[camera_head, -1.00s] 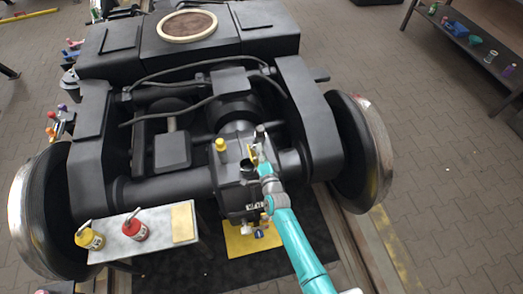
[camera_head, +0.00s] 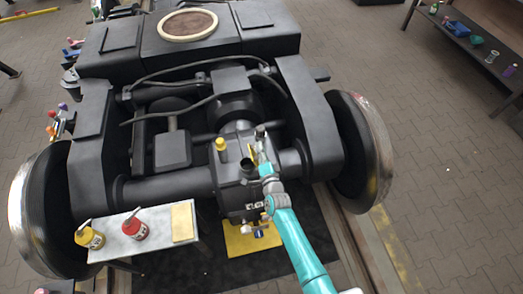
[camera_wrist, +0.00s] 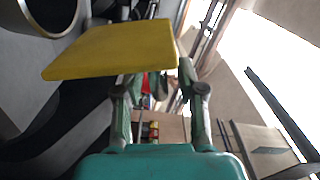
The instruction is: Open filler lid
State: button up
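The filler lid is a flat yellow plate (camera_wrist: 112,49) in the upper left of the wrist view; a small part of it (camera_head: 251,151) shows beside my gripper in the head view. It appears raised beside the dark round filler opening (camera_head: 247,164) on the gearbox (camera_head: 231,178). The opening's rim (camera_wrist: 65,22) is at the top left of the wrist view, and the opening looks uncovered. My gripper (camera_wrist: 160,80) has its fingers apart, with the lid across and in front of the left finger. I cannot tell whether they touch. In the head view my gripper (camera_head: 262,150) is right of the opening.
A yellow cap (camera_head: 220,144) stands on the gearbox left of the opening. A small bench (camera_head: 155,242) at front left carries a yellow can (camera_head: 90,238), a red can (camera_head: 135,229) and a yellow pad (camera_head: 183,222). The large right wheel (camera_head: 365,150) stands right of my arm.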

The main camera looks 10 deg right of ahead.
jog(key=s, duration=1.2)
dwell(0.3)
jog(key=s+d+r+n, duration=0.1)
jog(key=s+n, duration=0.1)
jog(key=s, duration=0.6)
jog(key=s+d+r+n+g, duration=0.1)
jog(key=s+d+r+n, duration=0.15)
jog(key=s, duration=0.55)
jog(key=s+r+n, duration=0.1)
jog(key=s+n, duration=0.2)
jog(key=s, duration=0.5)
jog(key=s+d+r+n+g, duration=0.1)
jog(key=s+r+n, duration=0.6)
jog(key=s+r, duration=0.9)
jog(key=shift+s+g, duration=0.3)
jog(key=shift+g, duration=0.3)
